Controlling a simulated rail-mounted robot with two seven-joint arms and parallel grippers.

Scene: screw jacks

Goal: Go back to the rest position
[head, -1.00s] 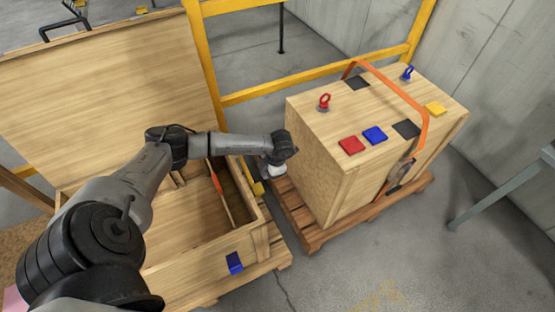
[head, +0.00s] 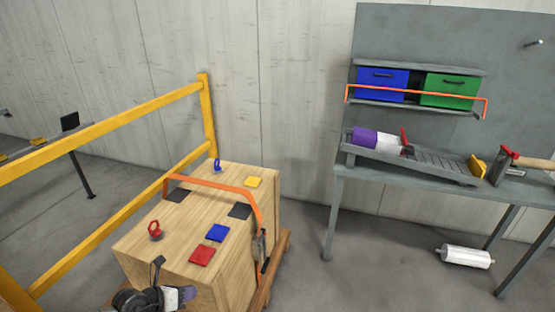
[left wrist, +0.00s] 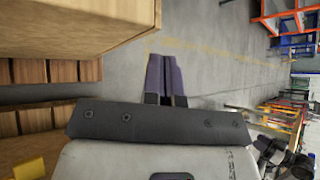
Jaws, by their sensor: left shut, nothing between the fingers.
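My left gripper (head: 184,295) shows at the bottom edge of the head view, in front of the near side of a closed wooden crate (head: 185,268). In the left wrist view its two purple-grey fingers (left wrist: 166,76) lie together with nothing between them. They point out over bare concrete floor, beside a wooden crate wall. Most of the left arm is out of the head view.
The crate carries an orange strap (head: 215,185), a red eye bolt (head: 155,231), a blue eye bolt (head: 217,165) and coloured pads. A yellow rail (head: 110,122) runs behind it. A grey workbench (head: 440,185) stands right; a white cylinder (head: 465,257) lies below it.

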